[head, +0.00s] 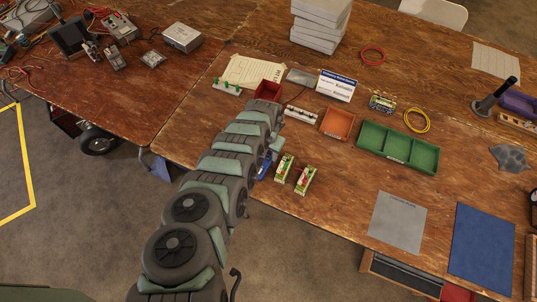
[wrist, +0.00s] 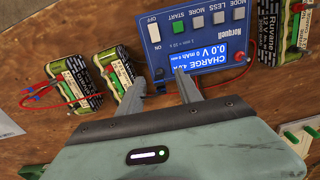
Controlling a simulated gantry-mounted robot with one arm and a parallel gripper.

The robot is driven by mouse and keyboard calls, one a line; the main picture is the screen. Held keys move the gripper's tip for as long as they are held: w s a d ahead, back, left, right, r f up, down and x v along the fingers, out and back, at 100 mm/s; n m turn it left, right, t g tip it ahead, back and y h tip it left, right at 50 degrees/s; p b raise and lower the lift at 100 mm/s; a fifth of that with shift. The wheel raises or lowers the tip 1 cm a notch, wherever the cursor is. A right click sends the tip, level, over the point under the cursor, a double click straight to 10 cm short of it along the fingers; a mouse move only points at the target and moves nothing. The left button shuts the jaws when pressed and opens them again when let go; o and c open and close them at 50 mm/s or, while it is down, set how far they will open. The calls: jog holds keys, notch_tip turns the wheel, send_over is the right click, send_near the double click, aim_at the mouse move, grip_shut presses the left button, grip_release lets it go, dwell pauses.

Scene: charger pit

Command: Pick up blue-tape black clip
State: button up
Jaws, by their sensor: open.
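My gripper (wrist: 162,78) is open and empty in the wrist view, its fingertips at the lower edge of a blue charger (wrist: 205,38). The charger's lit display reads CHARGE 4.0 A and 0.0 V. Two green-and-black battery packs (wrist: 75,82) and (wrist: 122,68) lie left of the fingers, with red leads at the far left. In the head view my arm hides most of the charger (head: 264,167) and my fingers.
Another battery pack (wrist: 270,30) stands right of the charger in the wrist view. In the head view, a red bin (head: 268,91), an orange bin (head: 337,123) and a green tray (head: 398,146) stand on the wooden table. A grey mat (head: 397,222) and blue mat (head: 484,250) lie front right.

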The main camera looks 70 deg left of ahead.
aim_at(269, 152)
grip_shut()
dwell(0.4)
jog(key=shift+r, duration=0.15)
jog(key=shift+w+r+p, duration=0.15)
jog(key=shift+r+p, duration=0.35)
jog(key=shift+r, duration=0.55)
notch_tip(269, 152, up, 18)
